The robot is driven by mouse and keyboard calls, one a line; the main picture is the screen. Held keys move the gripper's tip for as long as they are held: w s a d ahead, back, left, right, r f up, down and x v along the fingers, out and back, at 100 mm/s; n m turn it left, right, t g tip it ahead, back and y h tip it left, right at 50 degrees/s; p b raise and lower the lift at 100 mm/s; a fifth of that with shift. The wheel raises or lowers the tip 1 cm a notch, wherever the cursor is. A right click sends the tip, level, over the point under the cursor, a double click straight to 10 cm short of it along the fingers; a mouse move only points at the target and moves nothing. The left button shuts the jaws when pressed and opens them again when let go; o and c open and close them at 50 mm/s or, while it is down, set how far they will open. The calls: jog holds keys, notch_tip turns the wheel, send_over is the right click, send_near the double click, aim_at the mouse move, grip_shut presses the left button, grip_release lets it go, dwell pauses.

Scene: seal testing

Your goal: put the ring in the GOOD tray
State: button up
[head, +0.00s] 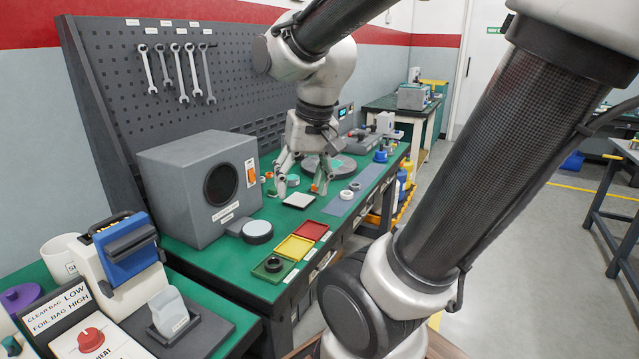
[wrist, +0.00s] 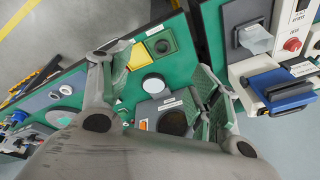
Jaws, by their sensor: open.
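A dark ring (head: 273,264) lies inside the green tray (head: 262,275), the nearest of three small trays at the bench's front edge. The tray labels are too small to read. In the wrist view the dark ring (wrist: 161,45) sits within the green tray (wrist: 176,32). My gripper (head: 300,192) is open and empty, pointing down above the bench behind the trays, around a pale square plate (head: 299,201). It is well apart from the dark ring. The wrist view also shows its fingers (wrist: 152,72) spread wide.
The yellow tray (head: 293,249) and red tray (head: 311,231) look empty. Pale rings (head: 346,194) lie on a grey strip. A grey box (head: 190,190) stands left of my gripper, with a white-topped disc (head: 257,231) before it. A pegboard (head: 120,90) stands behind.

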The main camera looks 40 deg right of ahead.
jog(key=s+r+n+t, duration=0.1)
jog(key=s+r+n, duration=0.1)
jog(key=s, duration=0.3)
jog(key=shift+s+d+n, duration=0.25)
jog(key=shift+s+n, duration=0.15)
jog(key=shift+n, duration=0.5)
dwell(0.4)
